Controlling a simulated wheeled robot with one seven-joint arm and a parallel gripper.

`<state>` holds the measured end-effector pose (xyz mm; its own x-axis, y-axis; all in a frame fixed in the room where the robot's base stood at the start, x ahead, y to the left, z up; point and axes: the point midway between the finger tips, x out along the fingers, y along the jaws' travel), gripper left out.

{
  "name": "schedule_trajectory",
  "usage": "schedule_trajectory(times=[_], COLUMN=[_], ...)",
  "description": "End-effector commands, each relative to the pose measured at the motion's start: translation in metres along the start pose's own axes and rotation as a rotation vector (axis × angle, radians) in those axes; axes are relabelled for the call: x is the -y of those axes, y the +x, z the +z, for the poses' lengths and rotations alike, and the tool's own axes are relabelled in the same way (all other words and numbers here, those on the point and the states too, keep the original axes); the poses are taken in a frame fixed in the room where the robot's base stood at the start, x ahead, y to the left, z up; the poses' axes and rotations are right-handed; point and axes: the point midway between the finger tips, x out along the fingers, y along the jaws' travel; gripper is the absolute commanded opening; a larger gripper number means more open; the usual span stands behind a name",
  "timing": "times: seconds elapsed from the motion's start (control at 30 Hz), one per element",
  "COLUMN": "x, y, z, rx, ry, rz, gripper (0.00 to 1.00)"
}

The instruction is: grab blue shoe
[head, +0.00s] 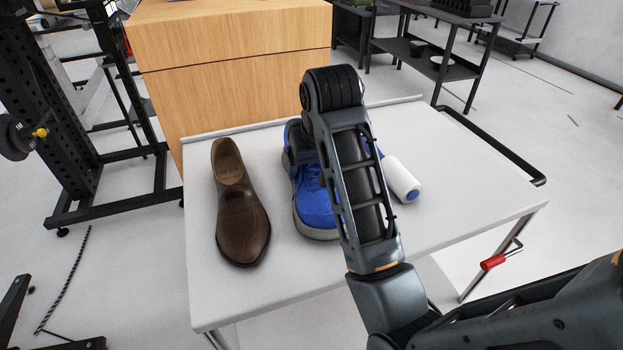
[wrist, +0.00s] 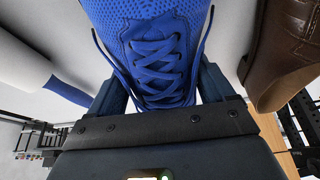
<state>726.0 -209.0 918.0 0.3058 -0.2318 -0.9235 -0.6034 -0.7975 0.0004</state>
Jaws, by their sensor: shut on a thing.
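The blue shoe (head: 314,203) stands on the white table, its toe toward the front edge. My arm hides its right side and part of its heel end in the head view. My gripper is over the heel end of the shoe. In the wrist view the laced blue upper of the shoe (wrist: 158,50) fills the middle, and my gripper (wrist: 163,92) has one finger on each side of it, shut on the shoe. The sole under the fingers is hidden. I cannot tell whether the shoe is clear of the table.
A brown leather shoe (head: 242,210) stands on the white table (head: 275,290) to the left. A white cylinder with a blue end (head: 402,180) lies to the right. A wooden box (head: 235,65) stands behind the table. The table's front left and right side are bare.

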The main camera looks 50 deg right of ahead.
Motion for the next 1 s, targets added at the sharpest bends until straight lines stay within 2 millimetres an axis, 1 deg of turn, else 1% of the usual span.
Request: schedule_trajectory(times=[0.03,0.27,0.53,0.67,0.77,0.93,0.97,1.0], x=[-0.001,-0.001,-0.001,0.0,0.0,0.0,-0.002,-0.013], y=[0.0,0.0,-0.001,-0.007,-0.017,-0.043,-0.046,-0.048], z=[0.0,0.0,-0.001,-0.004,-0.008,-0.018,-0.021,-0.028], rx=[0.0,0.0,-0.001,-0.003,-0.004,-0.001,0.0,0.0], ry=[0.001,0.002,0.002,0.003,0.003,0.001,0.002,0.009], rz=[0.001,0.001,0.001,0.0,-0.001,-0.001,0.0,0.001], gripper=[0.62,0.4,0.39,0.39,0.39,0.39,0.39,0.39])
